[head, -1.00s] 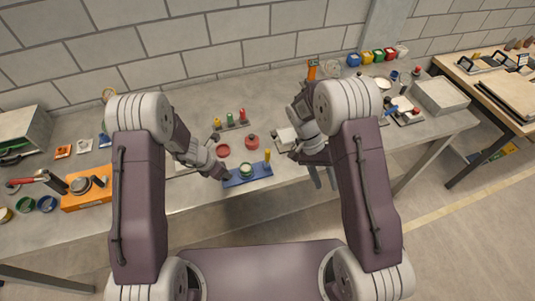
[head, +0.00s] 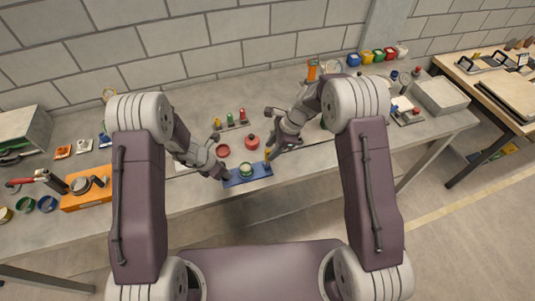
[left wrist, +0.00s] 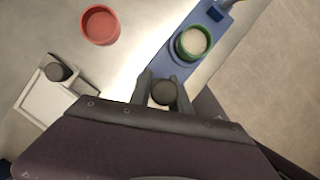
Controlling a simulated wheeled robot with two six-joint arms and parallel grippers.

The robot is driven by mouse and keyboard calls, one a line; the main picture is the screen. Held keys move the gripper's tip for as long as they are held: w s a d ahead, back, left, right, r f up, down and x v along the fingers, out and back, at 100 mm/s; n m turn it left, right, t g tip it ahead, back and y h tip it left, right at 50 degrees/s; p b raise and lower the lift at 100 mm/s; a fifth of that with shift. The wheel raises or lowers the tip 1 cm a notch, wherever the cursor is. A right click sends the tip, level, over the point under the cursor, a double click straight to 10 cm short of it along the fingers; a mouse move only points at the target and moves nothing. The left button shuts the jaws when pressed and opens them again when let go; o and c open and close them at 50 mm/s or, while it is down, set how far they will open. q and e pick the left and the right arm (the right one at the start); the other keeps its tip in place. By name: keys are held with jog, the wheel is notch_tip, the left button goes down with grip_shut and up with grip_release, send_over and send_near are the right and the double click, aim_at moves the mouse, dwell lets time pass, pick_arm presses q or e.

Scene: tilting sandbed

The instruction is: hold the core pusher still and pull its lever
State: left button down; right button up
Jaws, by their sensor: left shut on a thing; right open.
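The core pusher has a blue base (head: 235,181) at the front edge of the bench, with a green ring (head: 246,170) on it and a yellow lever (head: 268,155) at its right end. My left gripper (head: 226,176) is at the base's left end. In the left wrist view its fingers are shut around a dark round knob (left wrist: 163,92) beside the blue base (left wrist: 182,68); the green ring (left wrist: 194,42) lies beyond.
A red dish (head: 222,151) and a red round piece (head: 252,142) lie behind the pusher. An orange box (head: 88,193) is at the left. The floor in front of the bench is clear.

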aim_at(267, 154)
jog(key=x, duration=0.4)
grip_shut()
dwell(1.4)
